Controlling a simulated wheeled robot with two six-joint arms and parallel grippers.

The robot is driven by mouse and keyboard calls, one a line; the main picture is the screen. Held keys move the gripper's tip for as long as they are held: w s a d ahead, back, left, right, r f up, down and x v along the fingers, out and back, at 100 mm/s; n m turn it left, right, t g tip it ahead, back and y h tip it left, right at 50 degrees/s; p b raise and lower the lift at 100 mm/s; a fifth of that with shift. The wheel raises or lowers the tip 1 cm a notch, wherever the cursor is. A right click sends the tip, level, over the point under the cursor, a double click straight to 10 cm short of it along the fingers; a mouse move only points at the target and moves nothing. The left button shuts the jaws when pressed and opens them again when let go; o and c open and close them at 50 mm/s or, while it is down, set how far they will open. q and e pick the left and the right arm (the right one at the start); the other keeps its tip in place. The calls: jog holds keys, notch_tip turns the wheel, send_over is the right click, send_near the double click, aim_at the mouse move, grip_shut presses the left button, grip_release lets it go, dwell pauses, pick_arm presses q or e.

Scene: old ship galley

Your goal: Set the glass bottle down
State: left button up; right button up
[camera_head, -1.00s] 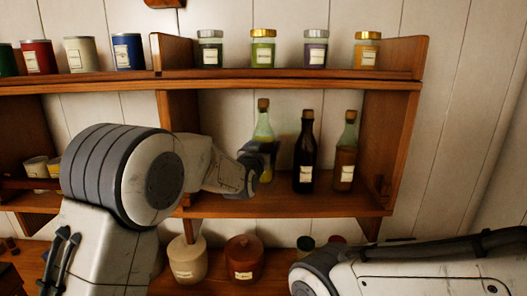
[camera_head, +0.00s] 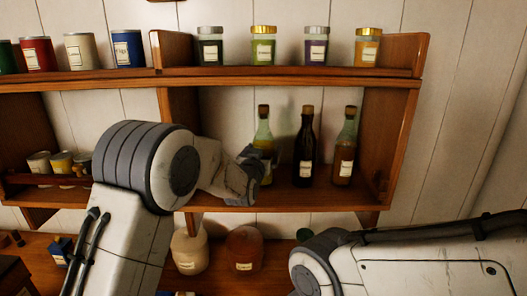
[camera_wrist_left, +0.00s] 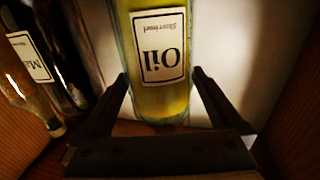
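The glass bottle (camera_head: 263,133) is greenish-yellow with a cork and stands upright in the shelf's middle bay, left of two other bottles. In the left wrist view the bottle (camera_wrist_left: 160,98) shows an "Oil" label that appears upside down. My left gripper (camera_head: 262,165) is at the bottle's side, with one finger on either side of it and no clear gap. The gripper covers part of the bottle's lower half in the head view, so contact of its base with the shelf board is hard to see. My right arm enters at lower right; its gripper is out of frame.
A dark bottle (camera_head: 306,150) and an amber bottle (camera_head: 344,155) stand close to the right. The wooden shelf (camera_head: 300,202) has side walls. Jars and tins line the board above. A cream pot (camera_head: 190,255) and brown pot (camera_head: 244,252) stand below.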

pick_arm(q)
jog(key=shift+r, duration=0.1)
jog(key=b+v, duration=0.5)
jog(key=v, duration=0.7)
jog(key=shift+b, duration=0.4)
jog(key=shift+w, duration=0.1)
